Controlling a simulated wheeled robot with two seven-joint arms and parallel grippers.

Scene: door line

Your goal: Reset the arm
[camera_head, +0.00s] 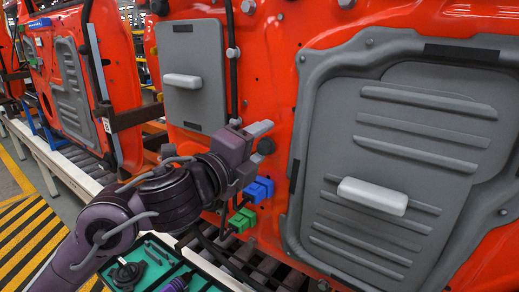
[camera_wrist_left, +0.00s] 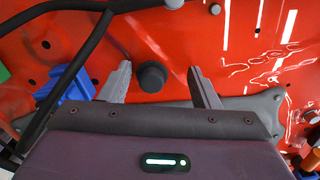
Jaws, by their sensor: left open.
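My left arm comes in from the lower left in the head view. Its gripper (camera_head: 262,142) is at the orange-red door panel (camera_head: 275,75), between the small grey plate and the large grey panel. In the left wrist view the two grey fingers (camera_wrist_left: 158,75) are apart. A round black knob (camera_wrist_left: 151,77) on the door shows between them, and I cannot tell whether they touch it. The same knob is partly visible in the head view (camera_head: 266,146). No held object shows in the left gripper. My right gripper is not in view.
A blue connector (camera_head: 259,189) and a green connector (camera_head: 242,220) hang just below the gripper, with black cables nearby. A green-lined tray (camera_head: 150,247) with tools lies below the arm. The large grey panel (camera_head: 345,110) has a white handle (camera_head: 372,196). Striped floor (camera_head: 30,235) is at left.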

